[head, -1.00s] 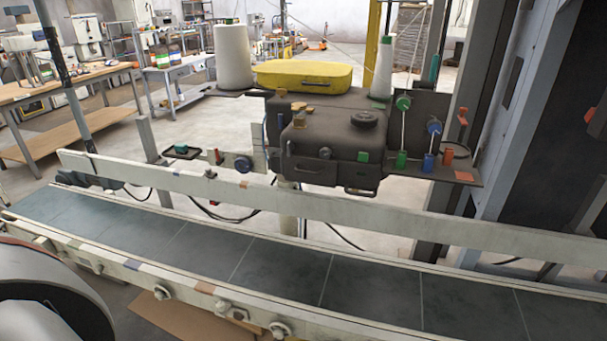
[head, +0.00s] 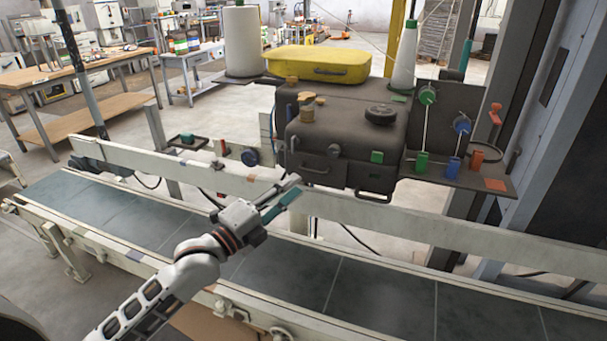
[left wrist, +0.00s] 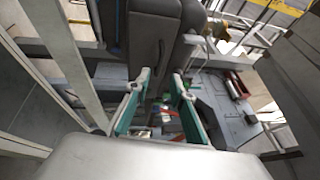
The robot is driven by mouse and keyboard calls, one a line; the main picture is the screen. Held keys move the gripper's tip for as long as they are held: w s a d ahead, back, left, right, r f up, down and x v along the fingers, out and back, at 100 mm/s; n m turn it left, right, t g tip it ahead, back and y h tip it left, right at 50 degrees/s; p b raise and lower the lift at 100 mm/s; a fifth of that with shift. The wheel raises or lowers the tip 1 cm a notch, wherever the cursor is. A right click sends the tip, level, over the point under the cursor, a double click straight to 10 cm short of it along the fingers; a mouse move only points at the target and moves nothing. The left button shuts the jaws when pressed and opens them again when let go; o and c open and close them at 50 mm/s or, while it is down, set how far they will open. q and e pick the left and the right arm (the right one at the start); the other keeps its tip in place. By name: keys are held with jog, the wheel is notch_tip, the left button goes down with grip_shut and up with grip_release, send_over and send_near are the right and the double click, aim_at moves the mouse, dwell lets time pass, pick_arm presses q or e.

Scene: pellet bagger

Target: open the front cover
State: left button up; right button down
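The bagger's sewing head is a dark grey-brown machine above the far side of the conveyor. Its front cover (head: 335,138) faces me and looks shut, with a dark loop handle (head: 376,196) at its lower right. The machine's dark body (left wrist: 152,38) fills the upper middle of the left wrist view. My left gripper (head: 287,192) is over the conveyor, below and in front of the cover, apart from it. In the left wrist view its two teal-padded fingers (left wrist: 160,88) are spread with nothing held between them. My right gripper is not in view.
The conveyor belt (head: 375,290) crosses the foreground, with a pale guard rail (head: 440,232) between it and the machine. A grey post stands at the right.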

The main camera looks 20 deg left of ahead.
aim_at(309, 176)
pick_arm(q)
jog(key=x, duration=0.6)
jog(key=shift+w+d+p, duration=0.15)
jog(key=shift+w+p, duration=0.1)
jog(key=shift+p, duration=0.1)
grip_shut()
